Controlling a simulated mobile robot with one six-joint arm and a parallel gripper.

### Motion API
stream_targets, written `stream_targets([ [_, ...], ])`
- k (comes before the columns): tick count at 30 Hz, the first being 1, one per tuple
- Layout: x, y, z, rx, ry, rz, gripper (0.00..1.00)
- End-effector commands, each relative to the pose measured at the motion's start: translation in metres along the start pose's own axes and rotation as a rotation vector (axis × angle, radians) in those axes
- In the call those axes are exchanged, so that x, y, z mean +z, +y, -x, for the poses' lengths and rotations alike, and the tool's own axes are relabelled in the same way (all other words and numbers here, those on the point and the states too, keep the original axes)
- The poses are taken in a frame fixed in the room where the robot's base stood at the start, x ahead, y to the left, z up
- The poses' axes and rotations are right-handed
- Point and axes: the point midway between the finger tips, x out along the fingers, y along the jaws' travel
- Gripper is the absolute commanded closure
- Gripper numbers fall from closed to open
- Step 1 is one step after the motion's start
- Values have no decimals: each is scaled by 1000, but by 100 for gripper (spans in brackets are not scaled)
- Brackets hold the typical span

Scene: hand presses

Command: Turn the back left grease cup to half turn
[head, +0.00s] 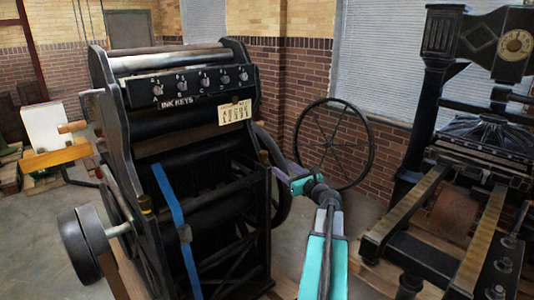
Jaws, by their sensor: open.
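A black hand press (215,205) with a row of ink keys stands at the left. A small brass cup (263,156) sits on its right side frame, and another brass fitting (146,204) is on its near left side. They look like grease cups, but I cannot tell which is the back left one. My gripper (275,168) is beside the right brass cup, at the end of my teal and grey arm. The jaws are open, seen small and edge-on. Whether they surround or touch the cup is not clear. Any mark for a half turn is too small to read.
The ink key panel (200,84) and a small card (234,112) are on the press's upper front. A large spoked wheel (335,143) stands behind my arm. A second black press (440,200) with rails fills the right. A blue strap (176,225) hangs at the left press.

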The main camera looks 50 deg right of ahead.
Motion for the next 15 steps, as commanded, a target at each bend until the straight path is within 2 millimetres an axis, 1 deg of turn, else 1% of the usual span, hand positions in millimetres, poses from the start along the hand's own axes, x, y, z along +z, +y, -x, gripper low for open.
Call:
stream_targets([
  [10, -1, 0, 0, 0, 0, 0, 50],
  [15, -1, 0, -5, 0, 0, -1, 50],
])
